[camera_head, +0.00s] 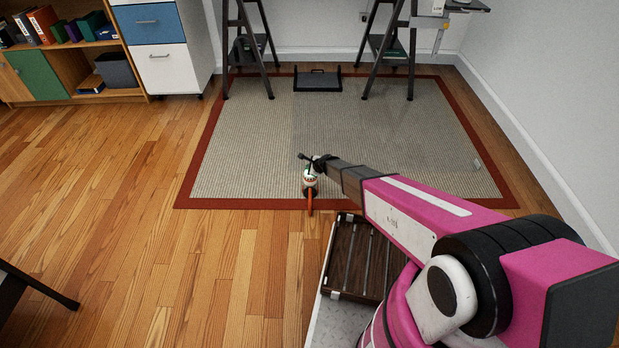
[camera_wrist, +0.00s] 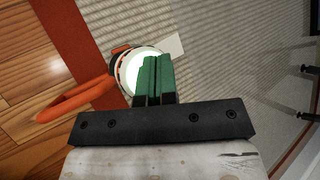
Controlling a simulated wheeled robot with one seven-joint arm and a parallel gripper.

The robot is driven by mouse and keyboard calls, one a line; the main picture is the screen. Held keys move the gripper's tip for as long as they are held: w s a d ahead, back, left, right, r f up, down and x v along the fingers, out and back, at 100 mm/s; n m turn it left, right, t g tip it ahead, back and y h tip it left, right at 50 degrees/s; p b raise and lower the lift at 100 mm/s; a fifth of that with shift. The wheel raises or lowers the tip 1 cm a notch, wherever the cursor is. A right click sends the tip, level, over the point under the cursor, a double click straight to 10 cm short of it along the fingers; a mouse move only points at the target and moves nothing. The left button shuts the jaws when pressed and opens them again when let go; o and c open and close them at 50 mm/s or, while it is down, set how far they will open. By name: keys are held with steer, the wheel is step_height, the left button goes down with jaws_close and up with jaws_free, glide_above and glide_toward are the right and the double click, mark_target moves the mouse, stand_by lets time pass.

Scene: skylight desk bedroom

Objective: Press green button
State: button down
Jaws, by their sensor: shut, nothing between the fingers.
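My gripper (camera_wrist: 155,72) is shut and empty; its green and black fingers show in the wrist view. Just beyond the fingertips is a round object with a pale, faintly green-tinted bright face (camera_wrist: 130,72) and an orange loop (camera_wrist: 75,101) at its side. The fingers cover part of that face, and I cannot tell whether they touch it. In the head view the small white-and-orange object (camera_head: 309,184) shows below the end of my arm, at the rug's front edge. No distinct green button shows; the bright face may be it, partly hidden.
A grey rug with a red border (camera_head: 250,203) lies ahead. Dark trestle legs (camera_head: 247,50) and a black footrest (camera_head: 318,81) stand at its back. A drawer unit (camera_head: 165,67) and shelf are at the left, a white wall at the right. Wooden floor (camera_head: 120,180) is open at left.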

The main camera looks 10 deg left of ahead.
steer(key=shift+f, duration=0.15)
steer(key=shift+f, duration=0.3)
steer(key=shift+f, duration=0.25)
stand_by(0.8)
steer(key=shift+r, duration=0.7)
steer(key=shift+r, duration=3)
